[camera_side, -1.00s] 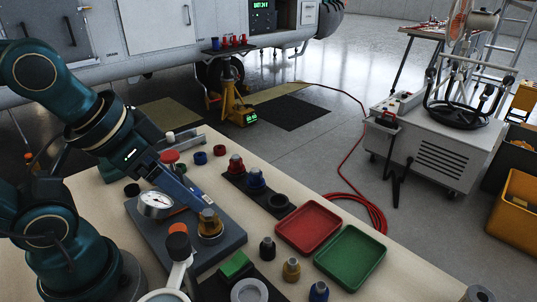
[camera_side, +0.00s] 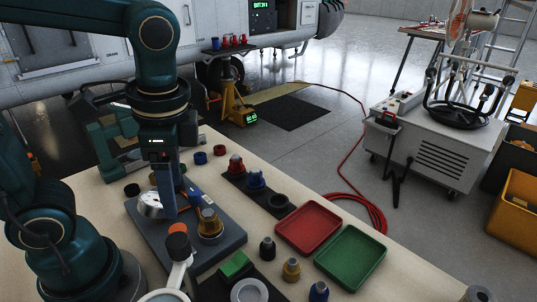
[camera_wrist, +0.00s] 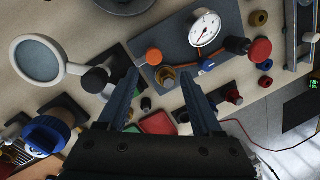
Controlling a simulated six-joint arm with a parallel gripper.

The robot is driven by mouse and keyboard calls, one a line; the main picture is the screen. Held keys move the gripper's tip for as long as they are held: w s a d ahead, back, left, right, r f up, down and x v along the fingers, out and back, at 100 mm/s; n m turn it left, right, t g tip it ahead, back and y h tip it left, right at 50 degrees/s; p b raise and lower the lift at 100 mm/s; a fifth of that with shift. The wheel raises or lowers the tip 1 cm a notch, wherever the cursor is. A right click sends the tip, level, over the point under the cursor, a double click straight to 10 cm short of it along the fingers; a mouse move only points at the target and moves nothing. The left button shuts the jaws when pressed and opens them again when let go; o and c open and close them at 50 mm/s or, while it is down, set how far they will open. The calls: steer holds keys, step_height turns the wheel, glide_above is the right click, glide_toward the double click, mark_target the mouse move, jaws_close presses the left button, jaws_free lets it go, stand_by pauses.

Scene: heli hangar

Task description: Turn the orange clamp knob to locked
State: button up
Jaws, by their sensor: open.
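A round orange knob (camera_wrist: 154,57) sits near one end of the dark base plate (camera_wrist: 185,45); an orange top in the side view (camera_side: 178,228) looks like the same knob. I cannot read any locked marking. My gripper (camera_side: 180,206) points down over the plate, between the gauge (camera_side: 149,204) and the brass fitting (camera_side: 210,222). Its jaws are open and empty. In the wrist view, the orange knob and brass fitting (camera_wrist: 166,76) appear between the fingertips (camera_wrist: 160,74), with no contact visible.
A magnifier (camera_wrist: 38,60) lies beside the plate. A red tray (camera_side: 308,228) and a green tray (camera_side: 350,255) lie to the right. Several small fittings stand around, including one in a dark strip (camera_side: 256,180). Bare bench top shows between them.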

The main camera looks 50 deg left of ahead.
mark_target(178, 229)
steer(key=shift+s+a+f+m+g+y, duration=0.1)
steer(key=shift+f+m+g+y, duration=0.25)
steer(key=shift+f, duration=1)
steer(key=shift+s+d+f+m+g+y, duration=0.1)
steer(key=shift+f+m+g, duration=0.45)
steer(key=shift+f, duration=0.8)
steer(key=shift+a+f+m+g+y, duration=0.1)
steer(key=shift+f+m+g+y, duration=0.3)
steer(key=shift+f, duration=0.95)
steer(key=shift+c, duration=0.4)
jaws_close()
